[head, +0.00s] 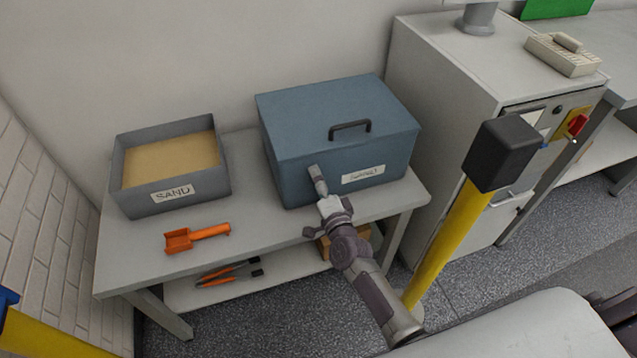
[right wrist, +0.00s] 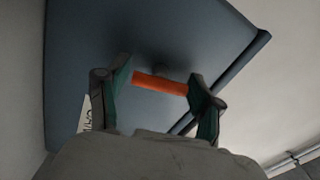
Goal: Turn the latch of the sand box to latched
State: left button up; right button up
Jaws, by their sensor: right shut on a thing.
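The blue-grey closed box (head: 300,165) stands on the bench, with a dark handle on its lid and a white label on its front, too blurred to read surely. My right gripper (head: 318,178) is at the left part of the box's front face. The orange latch bar (right wrist: 160,84) shows in the right wrist view, on the box face. The fingers of my right gripper (right wrist: 161,78) are shut on its two ends. In the head view the gripper hides the latch. My left gripper is not in view.
An open grey tray (head: 182,207) of sand labelled SAND stands left on the bench (head: 260,225). An orange scoop (head: 195,237) lies in front of it. A grey cabinet (head: 440,90) stands close right of the box. A yellow post (head: 447,240) with a black top rises at the right.

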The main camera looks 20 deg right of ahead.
jog(key=shift+m, duration=1.2)
jog(key=shift+b, duration=0.3)
jog(key=o, duration=1.2)
jog(key=shift+c, duration=0.2)
jog(key=shift+s, duration=0.15)
jog(key=s, duration=1.1)
jog(key=shift+s+d, duration=0.2)
jog(key=shift+s, duration=0.2)
